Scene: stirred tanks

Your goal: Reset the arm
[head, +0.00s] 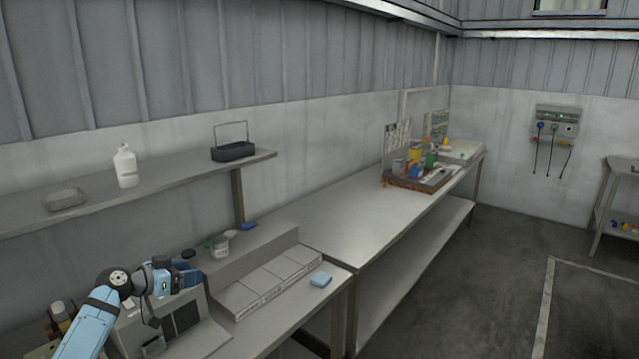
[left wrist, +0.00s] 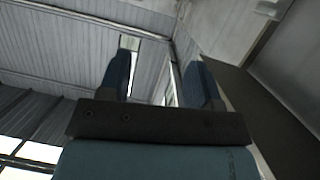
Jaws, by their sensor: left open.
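My left arm comes in from the lower left of the head view. It is bent, with my left gripper (head: 190,276) above the near bench, in front of a grey machine with dark panels (head: 182,318). In the left wrist view, the two dark blue fingers of my left gripper (left wrist: 160,82) stand apart with nothing between them. Beyond them are the ribbed wall and roof. My right gripper is in neither view.
A light blue block (head: 320,279) lies on the near bench. The long bench (head: 350,222) is bare in its middle. Open floor lies right.

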